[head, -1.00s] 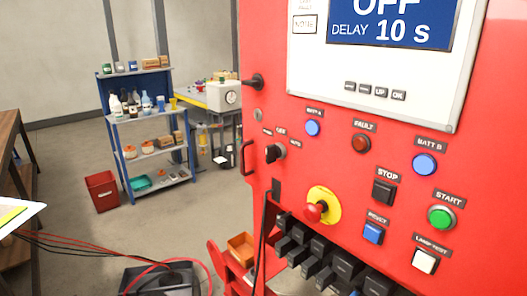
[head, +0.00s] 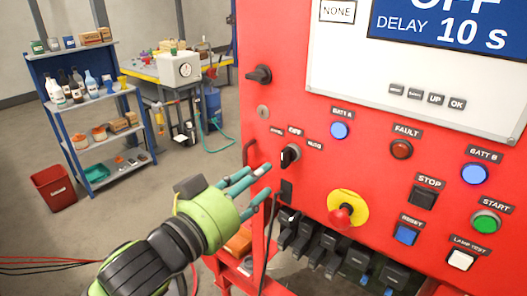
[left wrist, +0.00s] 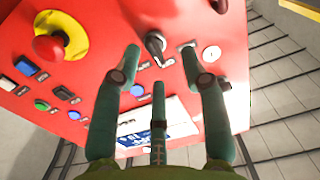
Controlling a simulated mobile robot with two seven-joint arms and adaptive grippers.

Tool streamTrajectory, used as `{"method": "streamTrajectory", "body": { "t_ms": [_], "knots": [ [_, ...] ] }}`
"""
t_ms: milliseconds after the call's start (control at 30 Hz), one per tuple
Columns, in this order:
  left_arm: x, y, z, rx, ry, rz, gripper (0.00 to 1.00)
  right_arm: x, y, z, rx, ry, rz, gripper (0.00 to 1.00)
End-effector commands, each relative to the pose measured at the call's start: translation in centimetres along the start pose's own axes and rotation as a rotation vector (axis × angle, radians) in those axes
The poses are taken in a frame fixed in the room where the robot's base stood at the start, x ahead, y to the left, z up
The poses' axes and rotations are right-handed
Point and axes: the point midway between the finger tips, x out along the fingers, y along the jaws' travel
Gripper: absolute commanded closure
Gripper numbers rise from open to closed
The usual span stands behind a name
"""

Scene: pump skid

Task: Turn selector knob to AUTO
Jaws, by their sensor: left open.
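The black selector knob (head: 289,156) sits on the red panel, under a row of small labels, the middle one reading OFF. Its handle looks roughly upright; the small side labels are hard to read. In the left wrist view, the knob (left wrist: 155,43) shows beyond and between the fingers. My left gripper (head: 264,181) is open and empty, its teal fingers pointing at the panel just left of and below the knob. In the left wrist view, my left gripper (left wrist: 160,62) has its fingers spread. I see no contact with the knob. My right gripper is not in view.
A red emergency stop (head: 341,214) on a yellow disc juts out right of the knob. A black rotary handle (head: 258,74) sits above left. Black breakers (head: 320,246) lie below. A blue shelf (head: 104,117) and a red bin (head: 54,187) stand behind on open floor.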

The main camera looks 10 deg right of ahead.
Motion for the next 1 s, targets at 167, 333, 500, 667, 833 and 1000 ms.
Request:
{"method": "streamTrajectory", "body": {
  "t_ms": [167, 333, 500, 667, 833, 1000],
  "knots": [
    [-0.1, 1.6, -1.3, 0.015, 0.013, 0.033, 0.57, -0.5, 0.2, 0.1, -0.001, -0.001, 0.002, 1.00],
    [2.4, 1.7, -1.5, 0.014, 0.012, 0.031, 0.57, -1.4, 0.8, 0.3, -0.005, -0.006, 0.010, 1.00],
    [4.8, 1.7, -1.5, 0.015, 0.013, 0.031, 0.57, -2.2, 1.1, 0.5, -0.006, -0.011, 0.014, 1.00],
    [6.1, 1.8, -1.4, 0.016, 0.015, 0.031, 0.57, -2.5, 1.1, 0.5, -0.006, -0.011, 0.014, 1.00],
    [6.3, 1.7, -1.2, 0.016, 0.014, 0.030, 0.57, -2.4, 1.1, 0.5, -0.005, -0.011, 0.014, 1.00],
    [6.3, 1.7, -1.2, 0.016, 0.014, 0.030, 0.77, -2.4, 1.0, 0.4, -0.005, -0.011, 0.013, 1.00]
  ]
}}
